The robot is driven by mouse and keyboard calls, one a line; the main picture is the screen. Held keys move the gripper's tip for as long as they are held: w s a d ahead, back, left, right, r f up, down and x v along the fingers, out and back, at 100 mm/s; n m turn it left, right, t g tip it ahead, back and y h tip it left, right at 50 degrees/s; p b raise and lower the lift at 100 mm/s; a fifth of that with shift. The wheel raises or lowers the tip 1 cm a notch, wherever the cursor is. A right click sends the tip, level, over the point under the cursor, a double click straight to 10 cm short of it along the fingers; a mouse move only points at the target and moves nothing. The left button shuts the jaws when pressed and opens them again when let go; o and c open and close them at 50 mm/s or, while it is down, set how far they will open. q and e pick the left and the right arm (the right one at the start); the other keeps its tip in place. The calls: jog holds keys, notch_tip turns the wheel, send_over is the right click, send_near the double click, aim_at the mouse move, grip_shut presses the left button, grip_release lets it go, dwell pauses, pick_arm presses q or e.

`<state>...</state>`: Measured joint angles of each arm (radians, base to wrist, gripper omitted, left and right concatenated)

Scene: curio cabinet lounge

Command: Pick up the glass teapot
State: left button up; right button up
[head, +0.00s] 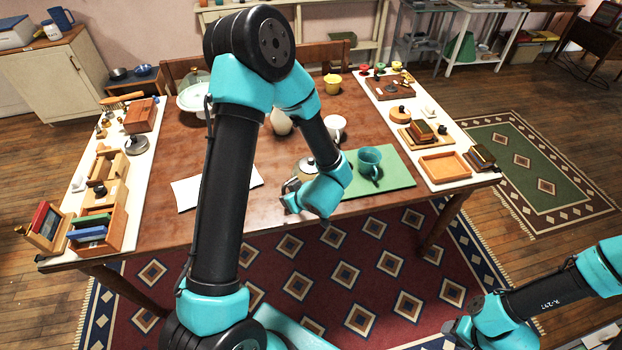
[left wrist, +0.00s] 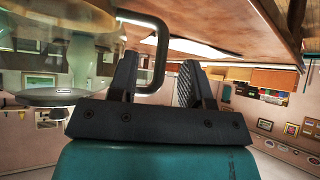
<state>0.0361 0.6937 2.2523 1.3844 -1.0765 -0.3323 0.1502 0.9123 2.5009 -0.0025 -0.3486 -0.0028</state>
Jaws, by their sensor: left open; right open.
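The glass teapot (head: 307,164) stands on the table near its front middle, partly hidden behind my left arm's wrist. In the left wrist view the teapot's clear body (left wrist: 40,45) fills the left side. Its dark handle reaches in between the two fingers of my left gripper (left wrist: 157,78). Those fingers are open and apart, one on each side of the handle, and I cannot tell whether either touches it. My right gripper (head: 452,328) is open and empty, low at the bottom right, away from the table.
A teal mug (head: 369,161) stands on a green mat (head: 400,178) right of the teapot. A white mug (head: 335,127) is behind it. A white cloth or paper (head: 187,193) lies left. Boards with small items line both table ends.

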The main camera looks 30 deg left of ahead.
pick_arm(q)
jog(key=x, duration=0.5)
jog(key=shift+s+a+r, duration=0.1)
jog(key=shift+a, duration=0.1)
grip_shut()
dwell(0.5)
dwell(1.0)
